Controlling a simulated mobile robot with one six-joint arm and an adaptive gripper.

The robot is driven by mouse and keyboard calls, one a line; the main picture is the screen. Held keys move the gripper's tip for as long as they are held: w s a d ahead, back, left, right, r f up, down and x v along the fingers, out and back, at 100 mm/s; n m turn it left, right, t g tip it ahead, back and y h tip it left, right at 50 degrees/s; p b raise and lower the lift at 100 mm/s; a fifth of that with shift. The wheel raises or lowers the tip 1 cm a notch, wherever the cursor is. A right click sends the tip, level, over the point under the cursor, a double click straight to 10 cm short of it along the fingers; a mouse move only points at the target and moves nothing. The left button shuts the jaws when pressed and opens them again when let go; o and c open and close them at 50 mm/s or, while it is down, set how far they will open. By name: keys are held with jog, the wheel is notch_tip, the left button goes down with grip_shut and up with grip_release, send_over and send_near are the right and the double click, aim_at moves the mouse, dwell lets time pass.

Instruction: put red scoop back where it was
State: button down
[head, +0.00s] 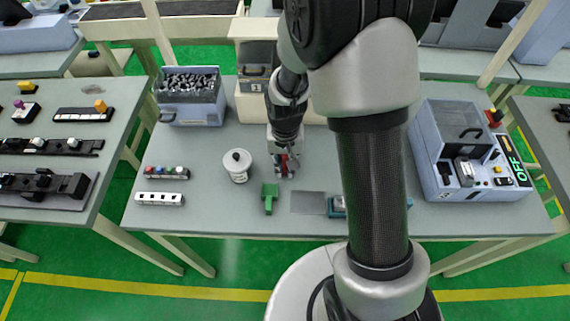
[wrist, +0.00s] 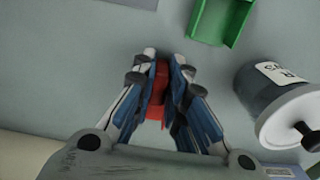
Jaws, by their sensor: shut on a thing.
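My gripper (head: 285,165) is low over the middle of the grey table (head: 225,205). In the wrist view, my gripper (wrist: 162,62) is shut on the red scoop (wrist: 157,95), which sits between the blue-lined fingers. A bit of the red scoop (head: 284,162) also shows in the head view; the fingers hide most of it. I cannot tell whether the scoop touches the table. A green scoop (head: 270,196) lies on the table just in front of my gripper and also shows in the wrist view (wrist: 222,18).
A white lidded jar (head: 237,165) stands left of my gripper. A bin of dark parts (head: 190,95) is at the back left. A beige box (head: 252,105) stands behind my gripper. A machine (head: 465,150) fills the right side. A grey flat patch (head: 308,202) lies right of the green scoop.

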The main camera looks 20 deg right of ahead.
aim_at(285, 165)
jog(key=shift+f, duration=0.25)
jog(key=c, duration=1.6)
grip_release()
jog(key=shift+r, duration=0.1)
jog(key=s+r+n+t+p, duration=0.15)
jog(key=s+r, duration=0.25)
jog(key=r, duration=0.9)
jog(key=s+r+t+p, duration=0.15)
jog(key=s+r, duration=0.25)
jog(key=r, duration=0.8)
jog(key=s+d+r+n+t, duration=0.1)
jog(key=s+r, duration=0.4)
jog(key=s, duration=0.5)
jog(key=shift+s+n+t+p, duration=0.2)
jog(key=shift+n+t+p, duration=0.15)
jog(key=shift+n, duration=0.2)
jog(key=shift+r, duration=0.1)
